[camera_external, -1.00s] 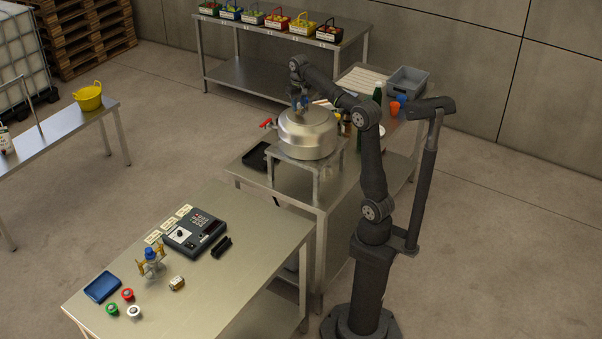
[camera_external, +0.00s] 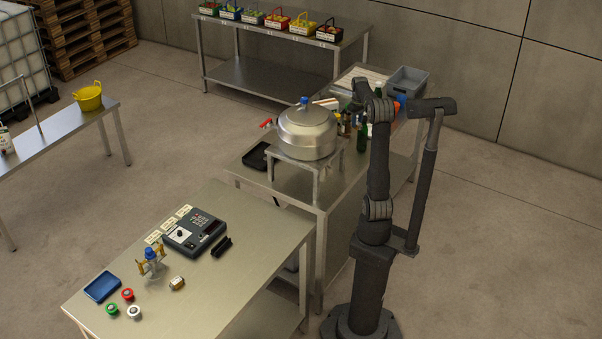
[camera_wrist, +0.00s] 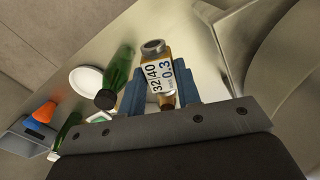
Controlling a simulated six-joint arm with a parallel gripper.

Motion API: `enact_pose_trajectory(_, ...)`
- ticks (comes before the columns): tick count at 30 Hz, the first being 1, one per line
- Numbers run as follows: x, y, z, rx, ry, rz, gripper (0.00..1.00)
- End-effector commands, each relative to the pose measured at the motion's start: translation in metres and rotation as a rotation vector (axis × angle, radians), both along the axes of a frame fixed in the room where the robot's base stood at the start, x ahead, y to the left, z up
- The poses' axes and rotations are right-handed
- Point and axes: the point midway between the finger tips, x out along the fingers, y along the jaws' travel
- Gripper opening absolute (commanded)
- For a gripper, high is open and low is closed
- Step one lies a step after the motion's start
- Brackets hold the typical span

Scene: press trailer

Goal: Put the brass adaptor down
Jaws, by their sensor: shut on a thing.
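In the wrist view my gripper (camera_wrist: 160,95) has its blue jaws shut on the brass adaptor (camera_wrist: 155,48). The adaptor is a short brass-coloured cylinder with a silvery end and a white label reading 32/40 and 0.3. It is held between the jaws, its silvery end pointing away from the wrist. In the external view my arm is bent back to the right of the large metal vessel (camera_external: 307,135); the jaws and the adaptor cannot be made out there. A similar small brass piece (camera_external: 177,283) with a pale label lies on the front bench (camera_external: 250,270).
The vessel stands on a metal stand (camera_external: 318,172), with a blue piece (camera_external: 304,101) on top. Green bottles (camera_wrist: 115,80), a white dish (camera_wrist: 86,79) and an orange cup (camera_wrist: 44,111) are near my gripper. The front bench holds a control box (camera_external: 195,232), buttons and a blue tray (camera_external: 102,287).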

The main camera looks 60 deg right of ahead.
Motion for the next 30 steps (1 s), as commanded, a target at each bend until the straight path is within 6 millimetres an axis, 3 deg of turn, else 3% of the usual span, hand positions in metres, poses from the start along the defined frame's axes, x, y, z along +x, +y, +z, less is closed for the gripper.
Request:
enact_pose_trajectory(1,-0.014,-0.007,-0.019,0.005,0.004,0.039,0.04)
enact_pose_trajectory(6,-0.047,-0.02,-0.068,0.004,0.002,0.19,0.04)
enact_pose_trajectory(14,-0.07,-0.024,-0.102,0.001,0.001,0.305,0.04)
enact_pose_trajectory(17,-0.061,-0.022,-0.111,0.001,0.001,0.316,0.04)
enact_pose_trajectory(30,0.029,-0.003,-0.165,0.001,0.0,0.315,0.04)
